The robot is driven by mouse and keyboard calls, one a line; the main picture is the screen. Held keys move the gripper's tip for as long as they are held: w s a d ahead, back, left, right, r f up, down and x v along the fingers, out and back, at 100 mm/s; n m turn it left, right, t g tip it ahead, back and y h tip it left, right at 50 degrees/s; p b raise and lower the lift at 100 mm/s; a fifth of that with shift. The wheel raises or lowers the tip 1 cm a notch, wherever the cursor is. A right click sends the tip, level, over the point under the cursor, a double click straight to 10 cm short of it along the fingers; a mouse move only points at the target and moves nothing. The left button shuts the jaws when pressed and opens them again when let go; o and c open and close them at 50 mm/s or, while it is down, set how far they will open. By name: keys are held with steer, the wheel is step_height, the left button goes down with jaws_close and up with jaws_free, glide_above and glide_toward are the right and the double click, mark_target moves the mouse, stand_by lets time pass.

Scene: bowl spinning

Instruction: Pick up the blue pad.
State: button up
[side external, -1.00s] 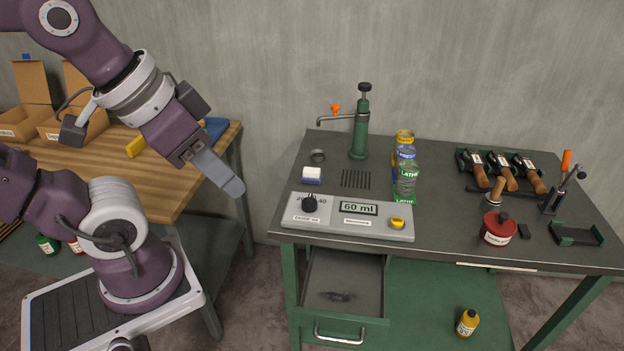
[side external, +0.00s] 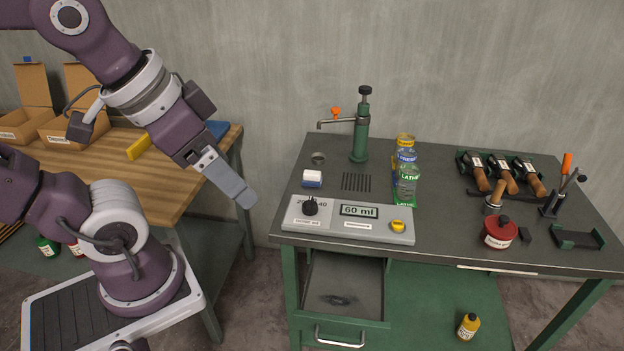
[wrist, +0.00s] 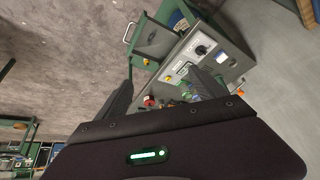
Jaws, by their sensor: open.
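A flat blue piece (side external: 216,130) lies at the back of the wooden table, partly hidden behind my wrist. A small block with a white top and blue lower part (side external: 312,179) sits on the dark green-framed bench, behind the grey control box. I cannot tell for certain which of these is the blue pad. My gripper (side external: 246,200) hangs in the air in the gap between the tables, left of the control box and apart from both blue things. In the wrist view its two fingers (wrist: 162,88) are spread with nothing held between them.
The control box (side external: 347,218) reads 60 ml. A green dispenser (side external: 361,130), several cans (side external: 405,170) and a red pot (side external: 498,231) stand on the bench. An open drawer (side external: 342,290) is below. A yellow block (side external: 139,148) and cardboard boxes (side external: 70,125) are on the wooden table.

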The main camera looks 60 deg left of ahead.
steer(key=w+a+r+m+y, duration=0.1)
steer(key=w+a+m, duration=0.35)
steer(key=w, duration=0.45)
steer(key=m+g+y, duration=0.2)
steer(key=m, duration=2)
glide_above(312, 173)
steer(key=d, duration=0.2)
steer(key=f, duration=2.7)
steer(key=shift+s, duration=0.4)
steer(key=x, duration=0.4)
steer(key=s+x, duration=0.1)
steer(key=x, duration=0.2)
steer(key=shift+a+f, duration=0.15)
steer(key=shift+a, duration=0.05)
steer(key=c, duration=1.4)
